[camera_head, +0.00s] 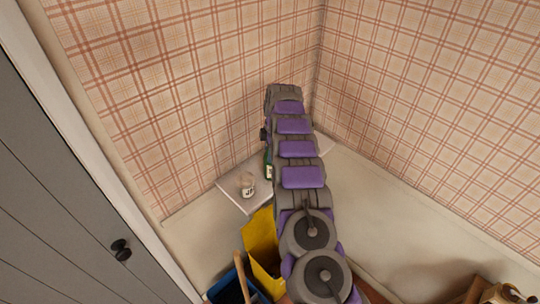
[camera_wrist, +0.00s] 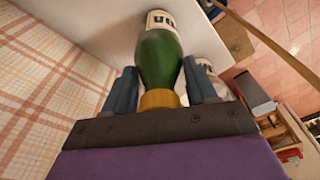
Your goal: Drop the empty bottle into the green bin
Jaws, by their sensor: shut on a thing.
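A green glass bottle (camera_wrist: 160,55) with a white label and a gold cap is between the two fingers of my gripper (camera_wrist: 159,68) in the wrist view. The gripper is shut on it, with the cap end toward the palm. In the head view a sliver of the green bottle (camera_head: 268,168) shows at the left side of my arm, above or on a white ledge (camera_head: 230,190); I cannot tell if it touches. My arm hides most of the bottle. No green bin shows in either view.
A white labelled jar or cup (camera_head: 247,186) stands on the ledge beside the bottle. A yellow bin (camera_head: 262,245) and a blue bin (camera_head: 222,287) stand below, near my arm. Plaid walls meet behind. A grey door (camera_head: 70,220) is at left.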

